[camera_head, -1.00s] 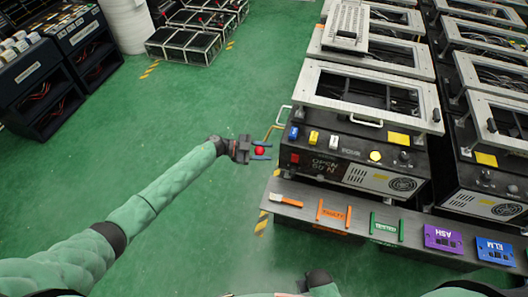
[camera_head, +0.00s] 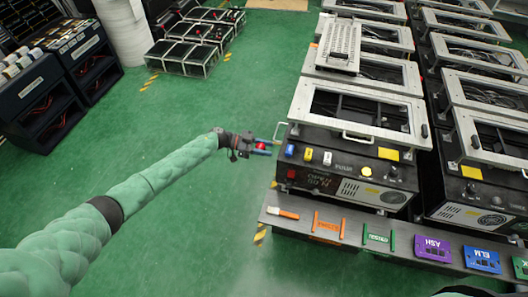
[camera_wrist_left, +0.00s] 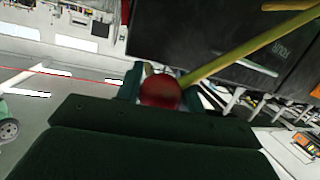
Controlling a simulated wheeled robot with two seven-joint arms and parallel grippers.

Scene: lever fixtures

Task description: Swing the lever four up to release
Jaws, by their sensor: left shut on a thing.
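The lever has a red ball knob (camera_head: 261,146) beside the left side of the nearest black machine. In the left wrist view the red knob (camera_wrist_left: 160,92) sits at the end of a yellow rod (camera_wrist_left: 245,48) that runs up to the right along the dark machine side. The fingers and palm hide part of the knob. No number marking the lever can be read. My right gripper is not in view.
The black machine (camera_head: 336,180) has coloured switches, a red-text display and a white frame (camera_head: 365,108) on top. A grey shelf (camera_head: 342,231) with coloured tags runs along its front. Dark cabinets (camera_head: 38,98) stand at far left. Green floor left of the machine is clear.

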